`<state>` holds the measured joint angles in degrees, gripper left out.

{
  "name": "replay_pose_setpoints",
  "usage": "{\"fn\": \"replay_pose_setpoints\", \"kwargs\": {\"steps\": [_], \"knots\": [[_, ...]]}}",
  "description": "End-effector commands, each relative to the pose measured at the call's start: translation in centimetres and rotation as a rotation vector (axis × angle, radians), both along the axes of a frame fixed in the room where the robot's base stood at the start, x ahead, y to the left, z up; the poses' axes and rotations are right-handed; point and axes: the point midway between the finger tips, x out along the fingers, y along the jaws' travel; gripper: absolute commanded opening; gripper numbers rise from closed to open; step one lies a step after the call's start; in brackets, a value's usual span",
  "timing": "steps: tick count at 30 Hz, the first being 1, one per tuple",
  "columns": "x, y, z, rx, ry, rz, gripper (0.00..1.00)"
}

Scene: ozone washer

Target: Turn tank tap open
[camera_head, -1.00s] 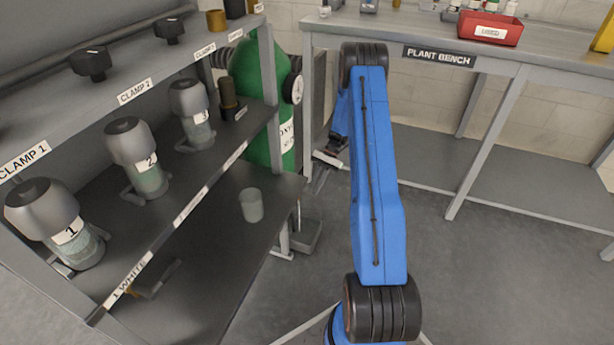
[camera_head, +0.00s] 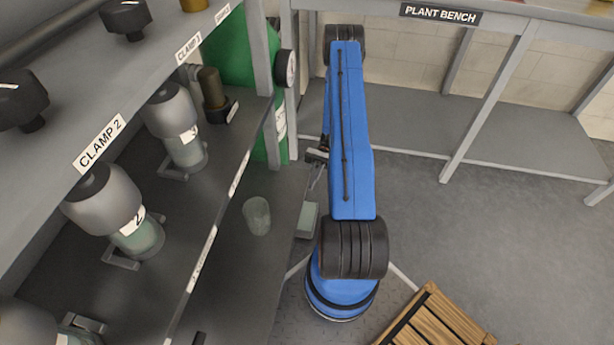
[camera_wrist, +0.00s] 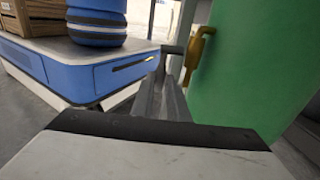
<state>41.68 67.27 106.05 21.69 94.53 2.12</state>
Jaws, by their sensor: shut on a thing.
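In the wrist view, my gripper (camera_wrist: 168,82) is shut on a small grey bar-like piece (camera_wrist: 173,49) at its fingertips. A bent brass tap-like fitting (camera_wrist: 201,48) stands just right of this piece, in front of a large green surface (camera_wrist: 255,60). I cannot tell whether the grey piece and the brass fitting are joined. In the head view, my gripper (camera_head: 315,176) is low beside the shelf's right end, partly hidden by my blue arm. A green cylinder (camera_head: 232,48) stands behind the shelf post, with a round gauge (camera_head: 286,68) beside it.
A shelf rack at left holds several grey-capped jars (camera_head: 181,125) and black clamp knobs (camera_head: 126,18). A clear beaker (camera_head: 257,215) stands on its lower shelf (camera_head: 250,280). A grey tray (camera_head: 307,219) sits beside it.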

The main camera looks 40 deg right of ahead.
Motion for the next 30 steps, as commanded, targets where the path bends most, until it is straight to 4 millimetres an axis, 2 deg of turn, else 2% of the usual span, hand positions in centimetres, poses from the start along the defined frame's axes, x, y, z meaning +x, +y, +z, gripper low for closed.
{"fn": "replay_pose_setpoints", "kwargs": {"steps": [19, 20, 21, 30], "knots": [[-0.31, 0.2, -0.27, 0.034, 0.027, 0.0, 0.0], [-0.31, 0.2, -0.26, 0.034, 0.027, 0.0, 0.21], [-0.31, 0.2, -0.26, 0.034, 0.027, 0.0, 0.31], [-0.29, 0.16, -0.21, 0.034, 0.027, 0.0, 0.33]]}}
